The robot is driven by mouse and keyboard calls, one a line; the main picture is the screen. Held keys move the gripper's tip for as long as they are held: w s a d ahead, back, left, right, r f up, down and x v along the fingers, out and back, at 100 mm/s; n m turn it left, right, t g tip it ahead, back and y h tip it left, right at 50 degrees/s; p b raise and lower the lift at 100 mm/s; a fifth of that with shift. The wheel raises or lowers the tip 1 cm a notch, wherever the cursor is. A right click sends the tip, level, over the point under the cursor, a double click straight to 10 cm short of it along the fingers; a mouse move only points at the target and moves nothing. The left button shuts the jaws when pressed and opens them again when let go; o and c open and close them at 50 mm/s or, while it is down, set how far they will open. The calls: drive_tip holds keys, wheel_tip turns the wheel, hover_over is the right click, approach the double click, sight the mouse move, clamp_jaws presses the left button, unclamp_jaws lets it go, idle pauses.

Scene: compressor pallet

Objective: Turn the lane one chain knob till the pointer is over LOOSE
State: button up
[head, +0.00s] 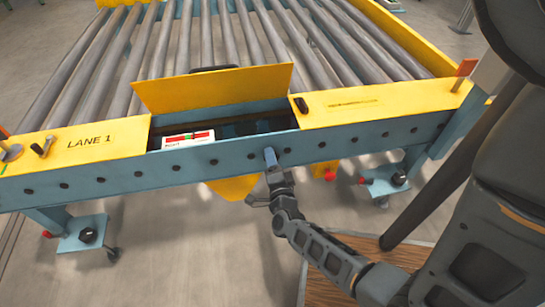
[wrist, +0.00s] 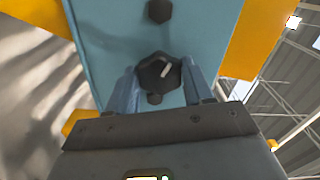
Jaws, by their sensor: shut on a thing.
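The chain knob (wrist: 158,72) is a dark, lobed knob with a short white mark on its face, slanted up and to the right in the wrist view. It sits on the blue front beam (wrist: 105,40). My gripper (wrist: 162,86) has one finger on each side of the knob and is shut on it. In the head view my gripper (head: 271,157) meets the front face of the beam and hides the knob. A white card with a red and green strip (head: 188,138) shows in the open recess. Its small lettering, including any LOOSE mark, is unreadable.
The yellow lid (head: 212,88) stands raised behind the recess. The yellow plate reading LANE 1 (head: 90,142) is at left, another yellow plate (head: 350,104) at right. Grey rollers (head: 120,60) fill the back. Dark bolts line the beam. A wooden board (head: 325,288) lies below my arm.

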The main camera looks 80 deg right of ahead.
drive_tip(key=n+p, duration=0.5)
drive_tip(key=n, duration=0.8)
drive_tip(key=shift+f, duration=0.1)
drive_tip(key=shift+n, duration=0.4)
drive_tip(key=o, duration=1)
drive_tip(key=shift+o, duration=0.2)
drive_tip(key=shift+s, duration=0.1)
